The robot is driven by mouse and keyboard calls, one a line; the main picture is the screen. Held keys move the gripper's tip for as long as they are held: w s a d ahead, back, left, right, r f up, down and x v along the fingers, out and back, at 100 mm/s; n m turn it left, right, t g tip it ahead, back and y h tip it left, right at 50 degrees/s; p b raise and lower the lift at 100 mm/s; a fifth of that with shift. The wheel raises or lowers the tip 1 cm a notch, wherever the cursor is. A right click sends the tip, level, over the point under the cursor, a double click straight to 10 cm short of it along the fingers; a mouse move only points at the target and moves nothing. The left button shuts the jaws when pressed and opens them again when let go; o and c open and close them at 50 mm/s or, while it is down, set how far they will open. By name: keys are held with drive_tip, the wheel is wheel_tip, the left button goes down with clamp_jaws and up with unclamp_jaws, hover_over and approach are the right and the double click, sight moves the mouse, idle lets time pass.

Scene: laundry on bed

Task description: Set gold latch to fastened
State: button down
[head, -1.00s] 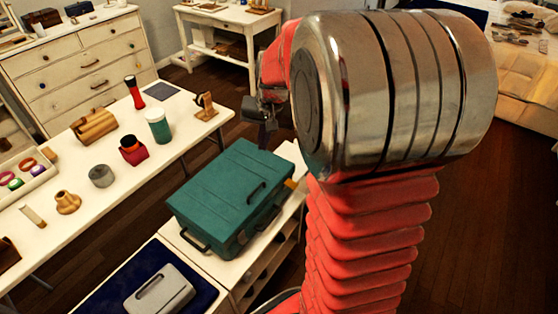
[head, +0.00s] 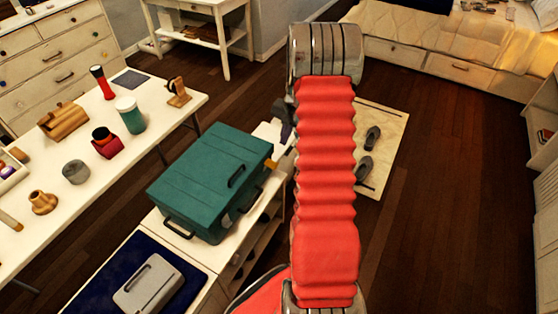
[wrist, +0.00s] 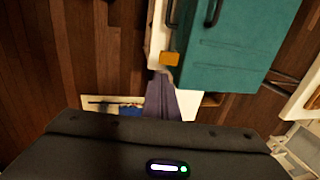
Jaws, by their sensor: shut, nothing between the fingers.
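A teal case (head: 210,175) with dark handles lies closed on a white cabinet. A small gold-orange piece, which looks like the gold latch (head: 269,164), sticks out at its right end. In the wrist view the latch (wrist: 170,59) shows at the lower left corner of the case (wrist: 235,50). My gripper (wrist: 162,74) is shut and empty, its grey tapered fingers pointing at the latch, just below it in the picture. I cannot tell whether they touch. In the head view my arm hides most of the gripper.
The white cabinet (head: 205,248) has open shelves below and a blue-lined tray with a grey box (head: 149,285) nearer me. A long white table (head: 60,215) with several small objects stands left. A beige mat (head: 385,120) with grey shoes lies right; dark floor is clear beyond.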

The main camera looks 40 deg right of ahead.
sight(277, 165)
drive_tip(key=shift+f, duration=0.15)
drive_tip(key=f, duration=0.4)
drive_tip(key=w+f, duration=0.1)
drive_tip(key=f, duration=0.4)
drive_tip(key=w+a+f, duration=0.1)
drive_tip(key=f, duration=0.3)
drive_tip(key=shift+w+f, duration=0.2)
drive_tip(key=shift+f, duration=0.05)
